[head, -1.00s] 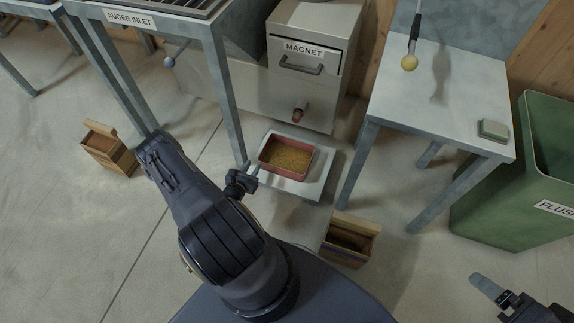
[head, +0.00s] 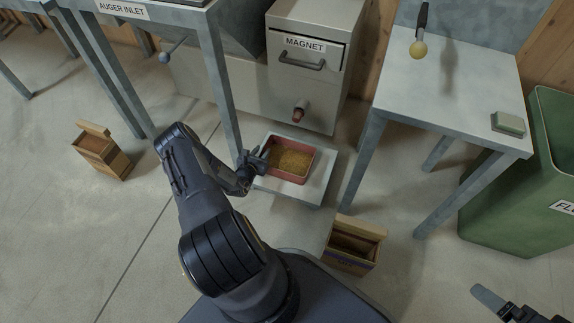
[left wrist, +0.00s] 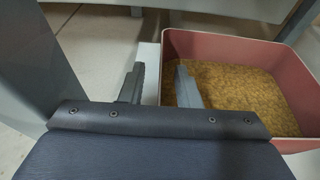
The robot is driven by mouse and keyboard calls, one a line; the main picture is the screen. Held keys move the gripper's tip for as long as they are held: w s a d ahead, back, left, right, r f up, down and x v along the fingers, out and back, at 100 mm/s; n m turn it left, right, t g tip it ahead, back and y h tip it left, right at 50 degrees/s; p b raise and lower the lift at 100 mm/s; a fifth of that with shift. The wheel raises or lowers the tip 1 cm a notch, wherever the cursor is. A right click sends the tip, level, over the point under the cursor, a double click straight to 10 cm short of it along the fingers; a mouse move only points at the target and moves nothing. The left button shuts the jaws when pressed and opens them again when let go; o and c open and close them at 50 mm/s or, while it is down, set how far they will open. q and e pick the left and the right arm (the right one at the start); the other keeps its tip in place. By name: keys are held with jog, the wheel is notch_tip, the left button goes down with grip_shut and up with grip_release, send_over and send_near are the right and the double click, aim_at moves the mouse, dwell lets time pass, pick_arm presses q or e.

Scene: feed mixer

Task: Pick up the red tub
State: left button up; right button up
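The red tub (head: 291,178) holds yellow-brown grain and sits upright on a pale low platform (head: 316,191) below the magnet housing. It also fills the right of the left wrist view (left wrist: 225,45). My left gripper (head: 260,158) is at the tub's left rim. In the left wrist view its fingers (left wrist: 159,80) are apart, one outside the left wall and one over the grain inside. The wall lies between them, with gaps visible. My right gripper (head: 492,302) is only partly in view at the bottom right corner, away from the tub.
The magnet housing (head: 318,100) with a red-tipped spout stands behind the tub. A frame leg (head: 222,95) rises close to my left gripper. A steel table (head: 445,95) and green bin (head: 500,215) are right. Wooden boxes (head: 103,153) (head: 352,250) stand on the floor.

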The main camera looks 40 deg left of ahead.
pick_arm(q)
grip_shut()
jog(key=shift+r, duration=0.15)
dwell(1.3)
